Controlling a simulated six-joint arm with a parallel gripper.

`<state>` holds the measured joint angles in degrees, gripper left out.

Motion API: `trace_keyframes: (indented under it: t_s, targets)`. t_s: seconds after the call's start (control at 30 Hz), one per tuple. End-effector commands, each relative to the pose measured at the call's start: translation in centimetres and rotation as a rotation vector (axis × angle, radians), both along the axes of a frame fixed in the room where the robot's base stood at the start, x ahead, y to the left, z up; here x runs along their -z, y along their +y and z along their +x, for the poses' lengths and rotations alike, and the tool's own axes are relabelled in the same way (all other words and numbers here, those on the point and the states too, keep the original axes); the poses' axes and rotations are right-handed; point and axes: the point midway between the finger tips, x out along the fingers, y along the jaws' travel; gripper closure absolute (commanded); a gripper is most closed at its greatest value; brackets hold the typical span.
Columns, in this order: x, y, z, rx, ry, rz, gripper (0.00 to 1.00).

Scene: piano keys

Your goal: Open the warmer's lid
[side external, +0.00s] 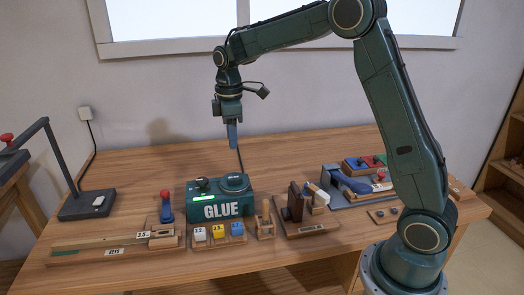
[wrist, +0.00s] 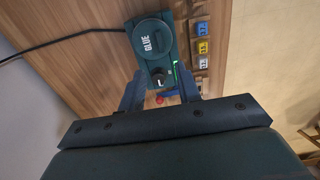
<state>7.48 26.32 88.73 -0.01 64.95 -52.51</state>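The warmer is a dark green box marked GLUE (side external: 224,211) in the middle of the bench. Its round lid (side external: 235,182) lies flat on top at the right, and appears shut. A small dark knob (side external: 202,184) is on top at the left. In the wrist view the lid (wrist: 152,34) is at the top, with the knob (wrist: 159,79) below it. My gripper (side external: 232,146) points down, empty, well above the warmer and touching nothing. In the wrist view its fingers (wrist: 160,88) are spread apart on either side of the warmer's knob end.
A blue tool with a red ball top (side external: 166,205) stands left of the warmer. A tray of numbered blocks (side external: 220,237) lies in front. Wooden holders (side external: 265,220) stand to the right. A black cable runs behind the warmer. The bench behind is mostly clear.

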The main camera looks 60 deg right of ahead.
Motion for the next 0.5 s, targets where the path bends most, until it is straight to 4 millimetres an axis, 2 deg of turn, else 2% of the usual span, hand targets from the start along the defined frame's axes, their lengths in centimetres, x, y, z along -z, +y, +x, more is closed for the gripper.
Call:
trace_keyframes:
  t_s: [0.27, 0.5]
  targets:
    - [3.1, 0.0, -0.1, 0.001, 0.004, 0.001, 0.66]
    - [6.8, 0.0, -0.1, 0.001, 0.004, 0.001, 0.66]
